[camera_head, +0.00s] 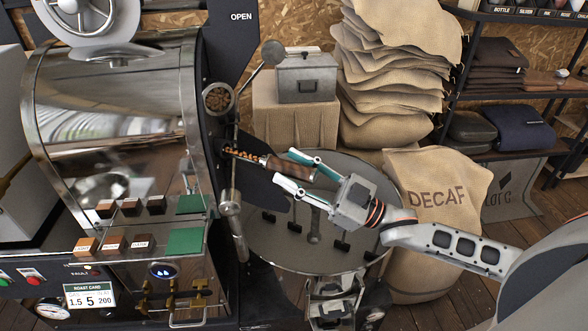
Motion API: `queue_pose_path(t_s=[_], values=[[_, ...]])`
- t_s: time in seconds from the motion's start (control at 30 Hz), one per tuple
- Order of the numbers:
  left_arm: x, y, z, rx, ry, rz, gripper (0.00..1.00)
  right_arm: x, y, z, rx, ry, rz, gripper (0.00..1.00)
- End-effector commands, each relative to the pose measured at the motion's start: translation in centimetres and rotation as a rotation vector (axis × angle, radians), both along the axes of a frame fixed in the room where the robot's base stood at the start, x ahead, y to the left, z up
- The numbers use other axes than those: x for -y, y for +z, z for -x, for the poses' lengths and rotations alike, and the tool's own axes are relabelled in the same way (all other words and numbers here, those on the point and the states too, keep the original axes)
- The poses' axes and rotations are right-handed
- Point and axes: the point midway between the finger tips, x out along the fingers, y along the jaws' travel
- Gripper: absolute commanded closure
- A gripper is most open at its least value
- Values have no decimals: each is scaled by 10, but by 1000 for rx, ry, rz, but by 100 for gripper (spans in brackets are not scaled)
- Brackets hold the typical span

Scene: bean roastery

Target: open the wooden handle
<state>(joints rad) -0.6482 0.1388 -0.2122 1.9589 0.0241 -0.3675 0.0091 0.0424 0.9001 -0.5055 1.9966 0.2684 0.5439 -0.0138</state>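The wooden handle (277,164) is a brown bar with a dark, bean-filled scoop (243,153) at its left end. The scoop lies in front of the roaster, pointing at its front plate. My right gripper (286,170) comes in from the right. Its two pale, teal-edged fingers lie on either side of the handle, one above and one below, and appear closed on it. The small contact gaps are hard to make out. The handle's right end runs back between the fingers. My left gripper is not in view.
The shiny roaster (115,125) fills the left. A metal lever with a ball knob (273,52) rises near the scoop. The round cooling tray (275,247) lies below the gripper. A DECAF sack (440,185) stands right, near my arm. A grey box (306,76) sits behind.

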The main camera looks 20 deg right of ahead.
Motion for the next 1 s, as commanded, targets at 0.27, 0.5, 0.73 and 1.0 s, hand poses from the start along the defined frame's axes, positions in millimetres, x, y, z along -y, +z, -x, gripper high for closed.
queue_pose_path(t_s=[0.27,0.5,0.73,1.0], values=[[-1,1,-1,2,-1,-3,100,0,0,0,-1,0,1,61],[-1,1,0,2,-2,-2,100,11,-8,10,-4,-1,3,61],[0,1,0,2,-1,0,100,39,-24,36,-6,-1,3,61],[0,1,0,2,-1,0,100,68,-39,63,-4,-1,3,61]])
